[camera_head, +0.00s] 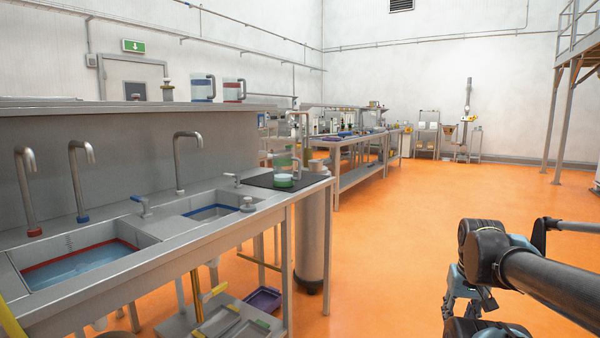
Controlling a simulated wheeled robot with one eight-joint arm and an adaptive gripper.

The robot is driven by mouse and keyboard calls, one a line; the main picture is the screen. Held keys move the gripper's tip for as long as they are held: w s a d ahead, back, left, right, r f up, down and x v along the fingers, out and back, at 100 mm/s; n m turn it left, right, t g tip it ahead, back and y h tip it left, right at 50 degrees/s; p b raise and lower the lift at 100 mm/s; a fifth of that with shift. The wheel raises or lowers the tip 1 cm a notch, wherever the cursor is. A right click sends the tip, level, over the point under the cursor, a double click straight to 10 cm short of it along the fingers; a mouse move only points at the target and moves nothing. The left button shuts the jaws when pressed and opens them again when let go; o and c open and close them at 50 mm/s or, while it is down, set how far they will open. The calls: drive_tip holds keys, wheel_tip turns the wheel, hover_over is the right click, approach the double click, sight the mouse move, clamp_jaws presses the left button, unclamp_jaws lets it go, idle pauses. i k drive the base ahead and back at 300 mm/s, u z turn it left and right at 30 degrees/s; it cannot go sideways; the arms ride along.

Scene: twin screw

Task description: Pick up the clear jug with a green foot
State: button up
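A clear jug with a green foot (283,182) stands upright on a black mat (258,180) at the right end of the sink counter. Its clear upper part is faint against the background. My gripper (460,300) is low at the right of the picture, well apart from the jug, over the orange floor. It is partly hidden behind my dark arm links, and I cannot tell whether its fingers are open or shut.
The metal counter (225,232) has two sinks and several taps. Jugs with a blue foot (202,89) and a red foot (233,91) stand on the shelf behind. A grey cylinder (312,240) stands by the counter's end. Orange floor (400,220) is clear to the right.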

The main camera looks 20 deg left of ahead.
sight(283, 163)
drive_tip(key=u, duration=0.5)
drive_tip(key=i, duration=1.25)
drive_tip(key=u, duration=0.75)
